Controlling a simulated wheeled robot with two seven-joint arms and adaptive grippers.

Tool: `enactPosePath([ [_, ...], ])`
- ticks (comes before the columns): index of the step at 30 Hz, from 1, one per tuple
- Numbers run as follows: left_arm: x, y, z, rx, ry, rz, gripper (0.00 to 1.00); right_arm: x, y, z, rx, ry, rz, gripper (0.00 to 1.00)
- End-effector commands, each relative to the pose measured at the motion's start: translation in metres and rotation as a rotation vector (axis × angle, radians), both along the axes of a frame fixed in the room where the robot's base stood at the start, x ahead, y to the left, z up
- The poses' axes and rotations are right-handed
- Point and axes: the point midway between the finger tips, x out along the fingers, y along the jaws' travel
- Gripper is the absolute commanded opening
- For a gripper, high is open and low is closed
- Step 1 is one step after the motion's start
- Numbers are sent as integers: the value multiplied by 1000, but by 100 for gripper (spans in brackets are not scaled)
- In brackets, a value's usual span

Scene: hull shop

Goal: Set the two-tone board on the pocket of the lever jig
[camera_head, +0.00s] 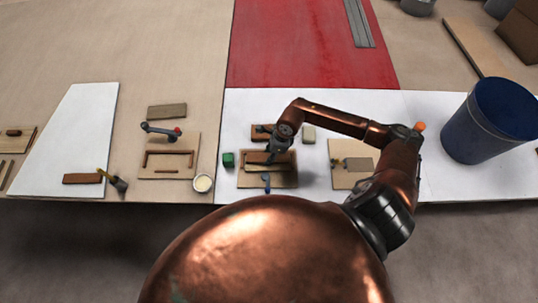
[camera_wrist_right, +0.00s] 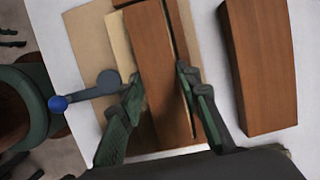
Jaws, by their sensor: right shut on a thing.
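My right gripper (camera_head: 268,158) is over the lever jig (camera_head: 288,181) at the table's front. In the right wrist view its two green fingers (camera_wrist_right: 162,100) are shut on the brown board (camera_wrist_right: 153,60). A pale strip (camera_wrist_right: 117,42) runs along that board's left side; I cannot tell if it is the board's second tone. The board is over the jig's pocket, close to a brown rail; whether it touches the base is unclear. The jig's blue-knobbed lever (camera_head: 266,180) is at its front, beside the board in the wrist view (camera_wrist_right: 58,103). My left gripper is out of view.
A brown block (camera_head: 258,132) and a pale block (camera_head: 308,135) lie behind the jig. A green cube (camera_head: 228,159) and a round cream pot (camera_head: 203,183) are on its left. Other jigs stand left (camera_head: 168,172) and right (camera_head: 343,180). A blue bin (camera_head: 488,120) stands far right.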

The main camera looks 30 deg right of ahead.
Motion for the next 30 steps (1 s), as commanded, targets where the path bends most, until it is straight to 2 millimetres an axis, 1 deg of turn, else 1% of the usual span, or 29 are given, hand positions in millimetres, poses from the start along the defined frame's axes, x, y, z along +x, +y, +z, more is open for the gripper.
enactPosePath([
  [2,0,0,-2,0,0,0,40,0,0,-1,1,-1,0,0],
  [3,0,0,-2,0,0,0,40,0,0,-2,0,0,0,33],
  [10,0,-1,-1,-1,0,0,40,0,0,-1,0,0,0,48],
  [18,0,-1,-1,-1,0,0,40,0,0,0,0,0,0,49],
  [22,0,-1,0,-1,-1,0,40,0,-2,7,-2,-2,-1,49],
  [26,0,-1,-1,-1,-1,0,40,-3,-8,27,-4,-3,2,49],
  [30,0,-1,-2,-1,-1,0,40,-7,-15,56,-4,-4,0,49],
])
